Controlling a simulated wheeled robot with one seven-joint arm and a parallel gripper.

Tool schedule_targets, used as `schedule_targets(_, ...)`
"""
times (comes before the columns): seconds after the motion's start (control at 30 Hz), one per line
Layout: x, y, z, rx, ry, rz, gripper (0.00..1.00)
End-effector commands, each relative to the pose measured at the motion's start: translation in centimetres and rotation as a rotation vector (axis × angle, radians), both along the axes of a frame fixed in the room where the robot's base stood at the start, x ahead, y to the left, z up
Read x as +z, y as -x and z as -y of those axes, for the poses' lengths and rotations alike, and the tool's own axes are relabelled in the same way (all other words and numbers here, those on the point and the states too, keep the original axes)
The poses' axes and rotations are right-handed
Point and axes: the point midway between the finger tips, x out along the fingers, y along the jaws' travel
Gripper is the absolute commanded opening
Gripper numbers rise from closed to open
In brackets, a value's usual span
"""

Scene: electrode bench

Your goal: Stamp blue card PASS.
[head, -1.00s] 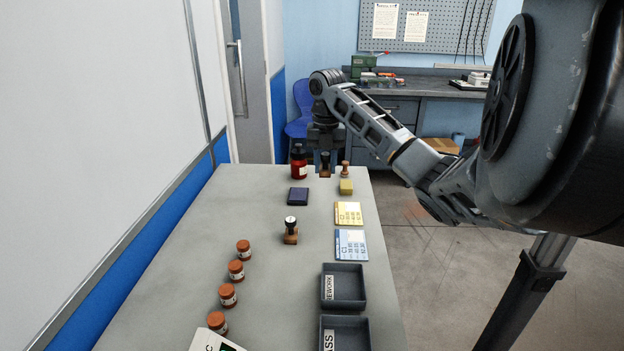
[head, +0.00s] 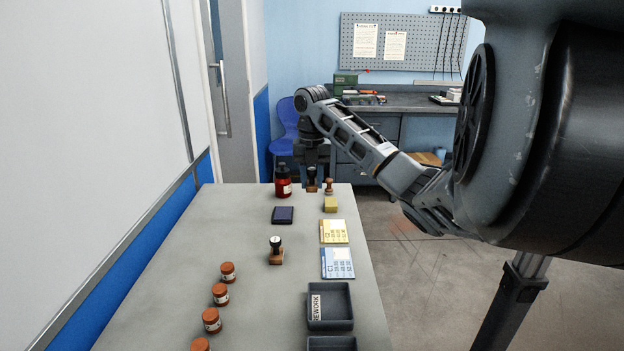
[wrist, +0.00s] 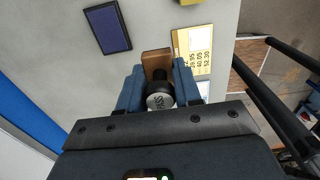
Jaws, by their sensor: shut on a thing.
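My gripper (wrist: 160,92) is shut on a stamp (wrist: 160,100) with a dark handle, a wooden base and PASS lettering on its top. In the head view the held stamp (head: 312,179) shows against the table's far end, right of the red bottle; its height is unclear. The blue card (head: 337,263) lies flat by the table's right edge, just nearer than the yellow card (head: 334,232). In the wrist view the gripper mostly hides the blue card (wrist: 203,88). The dark blue ink pad (head: 283,215) lies left of the cards; it also shows in the wrist view (wrist: 107,27).
Another stamp (head: 276,251) stands left of the blue card. A REWORK tray (head: 346,323) is nearer; several brown jars (head: 212,320) line the left.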

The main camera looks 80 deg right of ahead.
Motion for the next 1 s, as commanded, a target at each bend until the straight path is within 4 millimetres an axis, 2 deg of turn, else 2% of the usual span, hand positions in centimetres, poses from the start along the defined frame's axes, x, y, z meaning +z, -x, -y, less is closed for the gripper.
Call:
schedule_targets(0.13,0.4,-1.6,0.6,-0.002,0.001,0.009,0.14)
schedule_targets(0.23,0.4,-3.5,1.5,-0.006,0.005,0.016,0.14)
schedule_targets(0.4,-0.7,-6.7,2.3,-0.007,0.004,0.015,0.14)
schedule_targets(0.5,-1.6,-7.9,2.3,-0.004,0.0,0.008,0.14)
schedule_targets(0.67,-2.6,-8.8,2.3,0.0,-0.001,-0.001,0.14)
schedule_targets(1.0,-4.5,-8.8,2.3,0.001,-0.002,-0.003,0.14)
